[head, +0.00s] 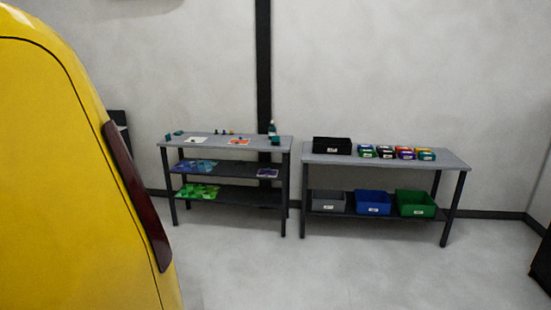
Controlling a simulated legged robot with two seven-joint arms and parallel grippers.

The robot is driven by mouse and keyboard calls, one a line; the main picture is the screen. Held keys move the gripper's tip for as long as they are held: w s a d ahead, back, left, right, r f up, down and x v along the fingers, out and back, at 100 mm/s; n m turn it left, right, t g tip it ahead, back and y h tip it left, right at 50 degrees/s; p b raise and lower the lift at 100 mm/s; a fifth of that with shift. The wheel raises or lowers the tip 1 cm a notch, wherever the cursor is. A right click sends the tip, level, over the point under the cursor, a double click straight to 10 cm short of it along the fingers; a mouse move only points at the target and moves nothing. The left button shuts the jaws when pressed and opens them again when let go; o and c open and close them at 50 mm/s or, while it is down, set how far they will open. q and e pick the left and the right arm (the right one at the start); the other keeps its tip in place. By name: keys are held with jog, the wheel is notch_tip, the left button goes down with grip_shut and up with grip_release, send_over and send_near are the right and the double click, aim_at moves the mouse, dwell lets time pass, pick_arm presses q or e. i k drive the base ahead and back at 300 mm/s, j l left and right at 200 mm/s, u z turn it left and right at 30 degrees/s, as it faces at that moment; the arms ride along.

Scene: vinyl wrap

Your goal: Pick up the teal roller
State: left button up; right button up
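Small teal items lie at the left end of the left workbench (215,145), one near the corner (168,137) and one beside it (179,133). Another teal item (276,141) sits at the right end near a green bottle (272,128). All are too small to tell which is the roller. The bench stands some distance away against the back wall. Neither of my grippers is in view.
A yellow vehicle (70,180) with a dark red tail light (137,195) fills the left side. A right workbench (330,158) holds a black bin (332,145) and several small coloured bins. Larger bins stand on its lower shelf. The floor (300,275) in front is clear.

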aim_at(277, 139)
jog(key=i, duration=2.35)
